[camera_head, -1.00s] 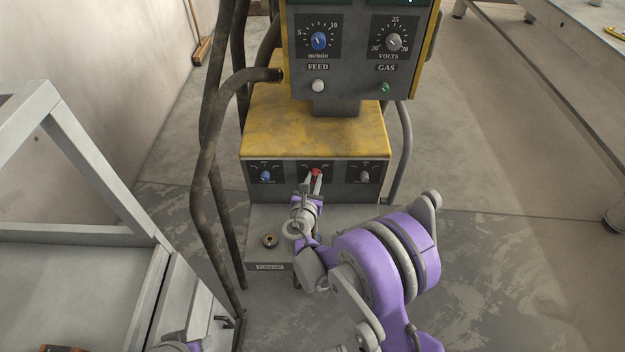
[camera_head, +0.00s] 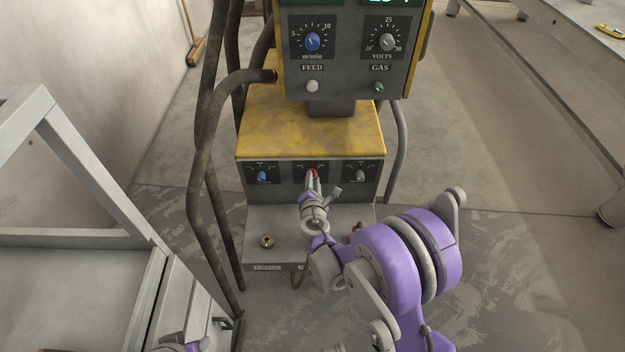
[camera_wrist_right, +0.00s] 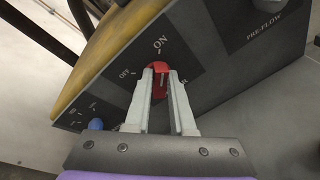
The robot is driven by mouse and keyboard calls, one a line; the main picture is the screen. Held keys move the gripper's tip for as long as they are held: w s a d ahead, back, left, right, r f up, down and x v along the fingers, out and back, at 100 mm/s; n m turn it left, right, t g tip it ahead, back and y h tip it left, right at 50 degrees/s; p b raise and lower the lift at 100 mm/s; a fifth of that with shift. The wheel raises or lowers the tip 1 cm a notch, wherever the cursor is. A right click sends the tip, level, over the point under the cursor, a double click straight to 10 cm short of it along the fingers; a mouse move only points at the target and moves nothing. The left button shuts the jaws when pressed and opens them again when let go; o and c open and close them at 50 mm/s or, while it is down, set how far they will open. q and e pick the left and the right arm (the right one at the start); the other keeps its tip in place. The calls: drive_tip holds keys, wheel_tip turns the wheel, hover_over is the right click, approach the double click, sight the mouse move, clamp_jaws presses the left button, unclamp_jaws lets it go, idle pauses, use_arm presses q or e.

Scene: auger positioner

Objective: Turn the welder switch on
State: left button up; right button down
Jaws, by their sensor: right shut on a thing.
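The welder (camera_head: 340,135) stands ahead, with a yellow top and a dark lower panel. Its red rotary switch (camera_head: 312,172) sits in the middle of that panel. In the right wrist view the red switch (camera_wrist_right: 159,68) shows between the fingers, near the ON and OFF labels; ON lies just above it. My right gripper (camera_wrist_right: 160,73) is shut on the switch, one pale finger on each side. In the head view the right gripper (camera_head: 313,178) reaches the panel from below. The fingers hide part of the knob and its lower label. My left gripper is not in view.
A blue knob (camera_head: 262,177) and a grey knob (camera_head: 360,176) flank the switch. Above hangs the feeder box (camera_head: 350,80) with dials and a lit display. Dark hoses (camera_head: 205,160) run down the left. A grey metal frame (camera_head: 85,150) stands at left; a table at upper right.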

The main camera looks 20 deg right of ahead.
idle(0.3)
drive_tip(key=c, duration=0.8)
unclamp_jaws()
drive_tip(key=shift+o, duration=0.2)
drive_tip(key=p+v, duration=0.1)
drive_tip(key=v, duration=0.9)
drive_tip(key=shift+s, duration=0.4)
drive_tip(key=shift+a, duration=0.1)
